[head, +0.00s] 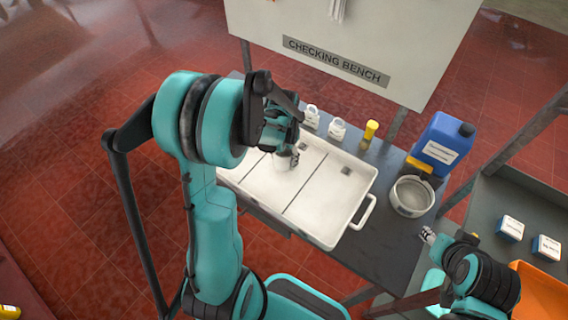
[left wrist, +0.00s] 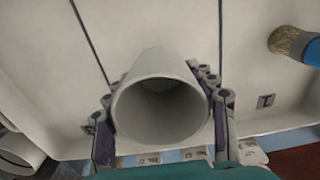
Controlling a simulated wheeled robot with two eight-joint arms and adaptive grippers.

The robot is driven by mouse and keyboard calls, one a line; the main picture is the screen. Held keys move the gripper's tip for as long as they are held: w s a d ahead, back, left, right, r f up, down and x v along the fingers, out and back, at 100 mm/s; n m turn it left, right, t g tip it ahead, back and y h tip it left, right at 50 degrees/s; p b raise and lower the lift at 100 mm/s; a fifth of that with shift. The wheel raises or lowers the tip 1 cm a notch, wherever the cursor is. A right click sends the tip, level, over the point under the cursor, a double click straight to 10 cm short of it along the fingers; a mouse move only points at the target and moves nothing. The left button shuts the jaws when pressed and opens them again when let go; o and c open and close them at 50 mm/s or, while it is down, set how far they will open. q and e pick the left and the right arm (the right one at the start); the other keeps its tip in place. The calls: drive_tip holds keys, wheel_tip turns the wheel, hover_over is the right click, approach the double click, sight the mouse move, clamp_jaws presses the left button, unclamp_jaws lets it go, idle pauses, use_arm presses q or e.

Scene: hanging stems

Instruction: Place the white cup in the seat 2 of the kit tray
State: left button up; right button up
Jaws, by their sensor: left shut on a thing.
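The white cup (left wrist: 160,105) is between the two fingers of my left gripper (left wrist: 162,118), its round mouth facing the wrist camera. In the head view the cup (head: 283,161) is partly hidden by my left gripper (head: 288,152). The cup is over the middle compartment of the white kit tray (head: 326,226), between two dark dividing lines. I cannot tell whether it touches the tray floor.
Two white labelled containers (head: 337,129) and a yellow-topped item (head: 370,130) stand behind the tray. A blue jug (head: 442,146) and a round pot (head: 410,196) are at its right. A blue-handled brush (left wrist: 294,44) shows over another compartment.

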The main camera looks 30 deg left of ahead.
sight(284, 163)
use_arm(q)
wheel_tip(284, 163, down, 3)
drive_tip(key=shift+w+f+b, duration=0.1)
drive_tip(key=shift+f+b, duration=0.1)
drive_tip(key=shift+b, duration=0.2)
drive_tip(key=shift+f, duration=0.15)
drive_tip(key=o, duration=1)
drive_tip(key=shift+o, duration=0.2)
